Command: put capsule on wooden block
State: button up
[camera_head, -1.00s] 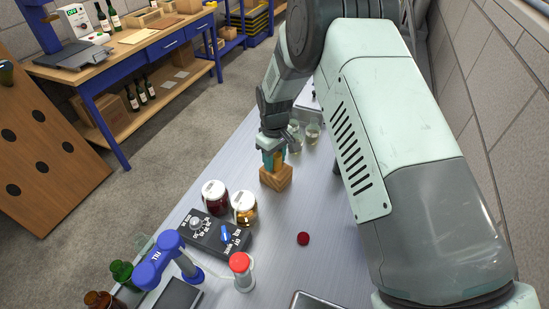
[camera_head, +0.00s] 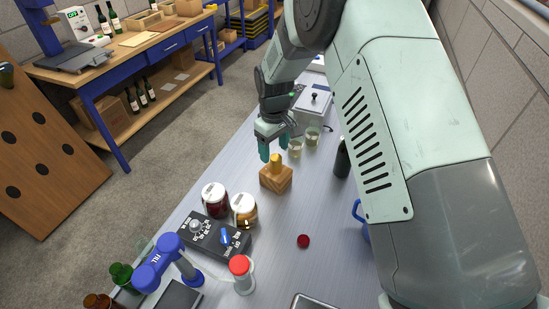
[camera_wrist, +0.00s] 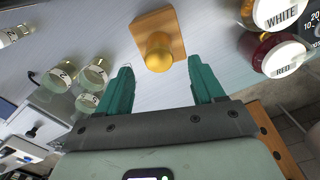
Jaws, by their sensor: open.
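The wooden block (camera_head: 277,181) stands on the grey bench in the head view. The gold capsule (camera_head: 276,164) stands upright on top of it. In the wrist view the yellow capsule (camera_wrist: 158,53) sits on the block (camera_wrist: 172,22), ahead of the fingertips. My gripper (camera_head: 271,148) is above and a little behind the block, apart from the capsule. In the wrist view my gripper (camera_wrist: 164,78) has its teal fingers wide apart with nothing between them.
Two lidded jars (camera_head: 215,198) (camera_head: 244,208) and a black control box (camera_head: 213,234) stand left of the block. Several small glasses (camera_wrist: 92,74) stand nearby. A dark red round object (camera_head: 303,241) lies in front. A dark bottle (camera_head: 342,158) stands to the right.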

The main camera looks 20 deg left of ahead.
aim_at(274, 156)
notch_tip(274, 156, up, 7)
jog(key=shift+f, duration=0.2)
jog(key=s+d+r+m+t, duration=0.1)
jog(key=s+d+r+m, duration=0.2)
jog(key=d+r, duration=0.75)
jog(key=s+d+r+m+t, duration=0.2)
jog(key=d+r+m, duration=0.1)
jog(key=d+r, duration=0.7)
jog(key=s+d+r+m+t, duration=0.1)
jog(key=s+d+r+m, duration=0.1)
jog(key=s+d, duration=0.4)
jog(key=s+d+r+m+t, duration=0.1)
jog(key=s+d+r+m, duration=0.2)
jog(key=s, duration=1.1)
jog(key=d+m, duration=0.2)
jog(key=d, duration=0.2)
jog(key=shift+t, duration=0.3)
